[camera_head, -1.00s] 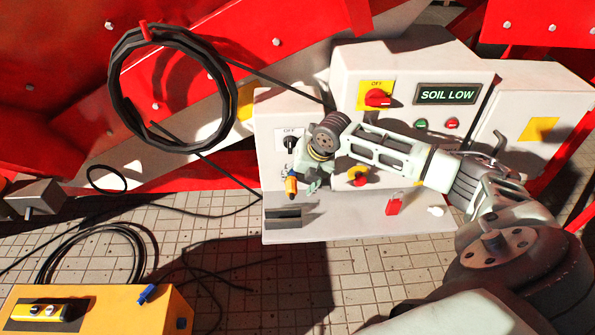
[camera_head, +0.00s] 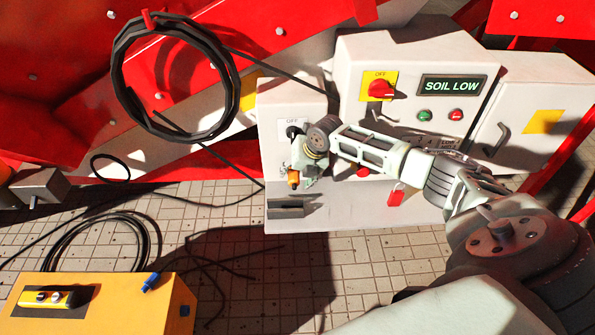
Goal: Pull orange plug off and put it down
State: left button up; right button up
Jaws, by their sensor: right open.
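The orange plug (camera_head: 293,178) is at the lower left of the white control panel (camera_head: 345,75), below a black rotary switch marked OFF (camera_head: 292,130). Part of the plug is hidden by my right gripper (camera_head: 300,180). My right arm reaches in from the right across the panel, and its gripper is open, pointing down right at the plug. Whether the fingers touch the plug I cannot tell. My left gripper is not in view.
A dark grey block (camera_head: 286,210) sits on the panel's white shelf (camera_head: 350,215) below the plug. A yellow box (camera_head: 110,300) stands lower left, with a blue connector (camera_head: 150,283). Black cables lie on the tiled floor.

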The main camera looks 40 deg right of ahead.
aim_at(295, 186)
jog(key=c, duration=1.3)
jog(key=o, duration=0.5)
jog(key=c, duration=0.4)
jog(key=shift+s+a+r+p, duration=0.1)
jog(key=shift+s+a+p, duration=0.3)
jog(key=shift+s+p, duration=0.35)
jog(key=shift+c, duration=0.2)
jog(key=shift+s+a+p, duration=0.35)
jog(key=shift+s+p, duration=0.2)
jog(key=shift+p, duration=0.05)
jog(key=shift+s+a+p, duration=0.35)
jog(key=shift+s+p, duration=0.2)
jog(key=shift+p, duration=0.05)
